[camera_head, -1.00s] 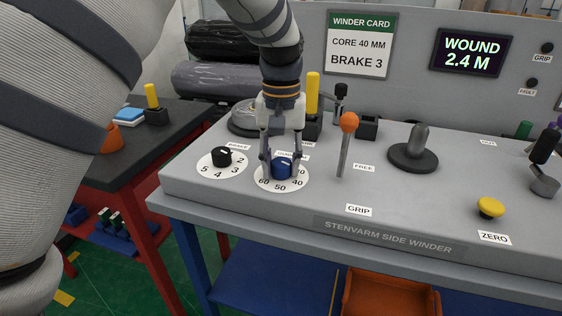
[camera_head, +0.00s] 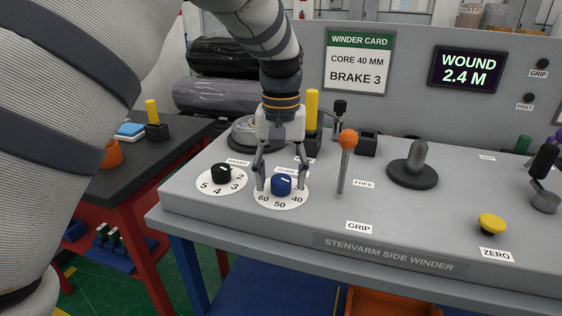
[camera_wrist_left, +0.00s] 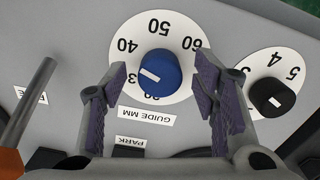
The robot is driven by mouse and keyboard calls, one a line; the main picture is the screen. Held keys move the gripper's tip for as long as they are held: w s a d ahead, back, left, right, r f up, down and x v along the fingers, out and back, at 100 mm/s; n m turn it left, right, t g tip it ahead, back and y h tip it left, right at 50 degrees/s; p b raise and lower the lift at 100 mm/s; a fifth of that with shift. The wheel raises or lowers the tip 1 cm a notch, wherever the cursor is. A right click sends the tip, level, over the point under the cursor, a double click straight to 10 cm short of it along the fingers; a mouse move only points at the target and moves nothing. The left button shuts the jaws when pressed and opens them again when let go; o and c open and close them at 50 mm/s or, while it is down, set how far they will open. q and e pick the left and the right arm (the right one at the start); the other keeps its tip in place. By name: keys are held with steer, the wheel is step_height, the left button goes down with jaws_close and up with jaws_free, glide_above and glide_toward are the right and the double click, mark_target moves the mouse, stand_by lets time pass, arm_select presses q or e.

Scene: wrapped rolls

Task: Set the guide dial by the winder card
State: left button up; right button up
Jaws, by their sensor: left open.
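The blue guide dial (camera_head: 281,184) sits on a white scale plate on the console. Its white pointer line lies between the 30 and 40 marks in the left wrist view (camera_wrist_left: 160,72); the 30 is partly hidden. My left gripper (camera_head: 281,187) is open, with one finger on each side of the dial and gaps between the fingers and the knob. The left wrist view shows the same open fingers (camera_wrist_left: 153,92). The winder card (camera_head: 358,66) on the back panel reads CORE 40 MM, BRAKE 3. My right gripper is not in view.
The black brake dial (camera_head: 221,174) stands close left of the guide dial. An orange-topped lever (camera_head: 347,140) rises close to its right. A yellow post (camera_head: 312,105) is behind the gripper. A yellow ZERO button (camera_head: 491,224) is at front right. A display (camera_head: 466,68) reads WOUND 2.4 M.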

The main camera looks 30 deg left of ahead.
mark_target(281, 180)
arm_select(q)
step_height(281, 180, up, 11)
stand_by(0.5)
